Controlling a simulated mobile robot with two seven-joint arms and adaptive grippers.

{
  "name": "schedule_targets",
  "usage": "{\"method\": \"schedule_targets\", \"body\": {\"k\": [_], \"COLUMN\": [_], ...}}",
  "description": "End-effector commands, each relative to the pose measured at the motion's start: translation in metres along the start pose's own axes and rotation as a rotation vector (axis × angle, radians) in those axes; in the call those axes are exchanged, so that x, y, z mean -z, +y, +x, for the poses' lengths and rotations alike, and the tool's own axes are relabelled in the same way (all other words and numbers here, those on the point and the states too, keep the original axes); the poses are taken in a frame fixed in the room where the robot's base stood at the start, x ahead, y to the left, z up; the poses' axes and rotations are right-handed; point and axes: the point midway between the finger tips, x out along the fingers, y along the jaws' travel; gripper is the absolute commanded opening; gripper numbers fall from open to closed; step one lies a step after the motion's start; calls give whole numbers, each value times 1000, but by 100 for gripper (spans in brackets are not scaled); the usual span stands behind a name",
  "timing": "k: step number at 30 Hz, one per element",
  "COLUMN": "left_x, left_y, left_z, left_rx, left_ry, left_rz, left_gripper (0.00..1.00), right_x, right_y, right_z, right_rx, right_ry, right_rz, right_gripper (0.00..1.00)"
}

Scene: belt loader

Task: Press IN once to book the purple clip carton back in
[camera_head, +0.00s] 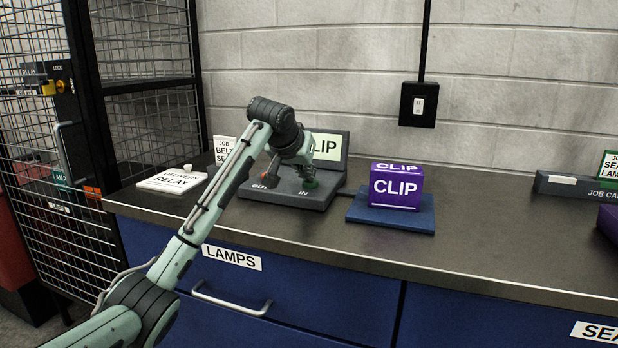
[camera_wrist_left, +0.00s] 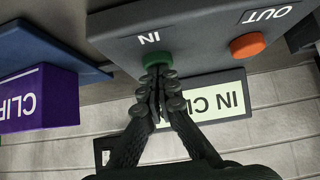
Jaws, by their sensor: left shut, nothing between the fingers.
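The purple clip carton (camera_head: 396,187) stands upright on a blue pad (camera_head: 420,218) on the counter; part of it shows in the left wrist view (camera_wrist_left: 45,100). Left of it is a dark button box (camera_head: 318,200) with a green IN button (camera_wrist_left: 157,60) and an orange OUT button (camera_wrist_left: 247,46). Its screen (camera_head: 330,146) reads "IN CLIP" across both views, partly hidden by my arm. My left gripper (camera_wrist_left: 158,80) is shut and empty, its fingertips at the green button. I cannot tell whether they touch or press it. My right gripper is not in view.
A wire-mesh cage (camera_head: 145,40) is at the left. A job card holder (camera_head: 575,187) is at the right.

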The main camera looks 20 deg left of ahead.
Motion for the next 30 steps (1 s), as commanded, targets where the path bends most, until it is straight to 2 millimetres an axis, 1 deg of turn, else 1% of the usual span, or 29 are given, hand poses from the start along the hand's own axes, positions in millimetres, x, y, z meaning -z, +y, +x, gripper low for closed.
{"method": "schedule_targets", "body": {"k": [1, 3, 4, 5, 6, 9, 12, 15, 18, 21, 30], "left_x": [12, 27, 25, 24, 24, 25, 25, 26, 26, 26, 26], "left_y": [-3, -8, -8, -7, -7, -8, -7, -8, -7, -7, -7], "left_z": [-8, -18, -25, -33, -44, -68, -88, -103, -113, -117, -118], "left_rx": [0, 1, 1, 0, 1, 2, 1, 1, 1, 1, 1], "left_ry": [9, 18, 18, 19, 21, 23, 23, 23, 23, 22, 22], "left_rz": [-2, -4, -2, -1, 0, -1, -2, -3, -2, -2, -3], "left_gripper": [0, 0, 0, 0, 0, 0, 0, 0, 0, 0, 0], "right_x": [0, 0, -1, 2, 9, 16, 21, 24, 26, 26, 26], "right_y": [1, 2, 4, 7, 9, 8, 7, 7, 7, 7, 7], "right_z": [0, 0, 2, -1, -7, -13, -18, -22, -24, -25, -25], "right_rx": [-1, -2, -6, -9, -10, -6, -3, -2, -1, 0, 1], "right_ry": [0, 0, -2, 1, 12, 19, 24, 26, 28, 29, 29], "right_rz": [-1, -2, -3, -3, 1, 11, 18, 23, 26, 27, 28], "right_gripper": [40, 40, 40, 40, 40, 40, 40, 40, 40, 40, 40]}}
